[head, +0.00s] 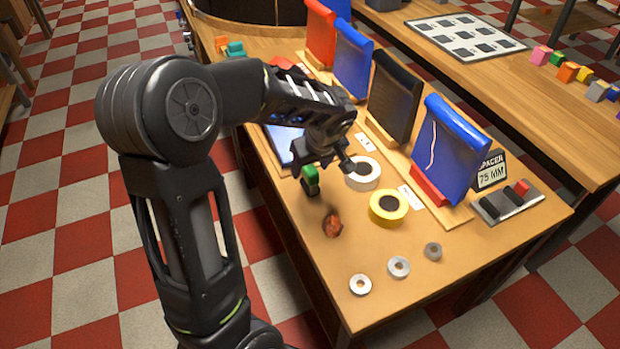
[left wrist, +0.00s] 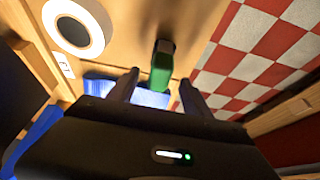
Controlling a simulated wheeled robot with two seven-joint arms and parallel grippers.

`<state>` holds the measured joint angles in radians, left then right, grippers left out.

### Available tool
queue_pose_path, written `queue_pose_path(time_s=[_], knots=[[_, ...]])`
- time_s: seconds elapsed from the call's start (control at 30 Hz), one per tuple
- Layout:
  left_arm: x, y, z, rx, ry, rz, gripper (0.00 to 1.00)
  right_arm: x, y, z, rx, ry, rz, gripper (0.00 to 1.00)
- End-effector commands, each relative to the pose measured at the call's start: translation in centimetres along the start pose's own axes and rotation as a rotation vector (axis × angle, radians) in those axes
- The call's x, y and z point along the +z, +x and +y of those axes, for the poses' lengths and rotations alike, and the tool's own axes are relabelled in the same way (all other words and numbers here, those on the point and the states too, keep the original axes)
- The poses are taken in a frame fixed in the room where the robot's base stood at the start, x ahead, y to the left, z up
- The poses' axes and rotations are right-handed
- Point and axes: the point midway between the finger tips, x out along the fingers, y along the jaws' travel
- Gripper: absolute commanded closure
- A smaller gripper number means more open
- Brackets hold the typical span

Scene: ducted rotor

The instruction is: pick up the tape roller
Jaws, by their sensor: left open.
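A small green piece with a dark part, which looks like the tape roller (head: 311,181), is at the table's left edge in the head view. In the left wrist view its green body (left wrist: 161,68) shows between and just beyond the two fingers. My left gripper (head: 322,168) is open, pointing down above it. In the left wrist view the open fingers (left wrist: 158,84) stand on either side of the green piece, with no clear contact. The gripper partly hides the roller in the head view. My right gripper is not in view.
A white roll (head: 362,173) and a yellow roll (head: 388,207) lie close by on the wooden table (head: 440,285). A reddish-brown lump (head: 332,224) and small rings (head: 398,267) lie nearer. Upright blue and black panels (head: 446,150) stand on the right.

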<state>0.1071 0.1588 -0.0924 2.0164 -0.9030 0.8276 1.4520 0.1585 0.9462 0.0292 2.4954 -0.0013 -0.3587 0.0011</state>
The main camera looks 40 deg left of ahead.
Motion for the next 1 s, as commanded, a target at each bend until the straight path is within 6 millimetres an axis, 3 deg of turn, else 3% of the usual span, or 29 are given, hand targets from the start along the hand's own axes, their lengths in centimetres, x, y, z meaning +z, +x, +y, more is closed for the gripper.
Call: queue_pose_path(time_s=[0.37,1.0], knots=[[0.0,4.6,0.0,-0.002,-0.001,-0.002,0.43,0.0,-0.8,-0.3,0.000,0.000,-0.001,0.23],[0.0,4.7,0.1,0.000,0.000,-0.001,0.45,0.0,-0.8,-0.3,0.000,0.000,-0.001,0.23]])
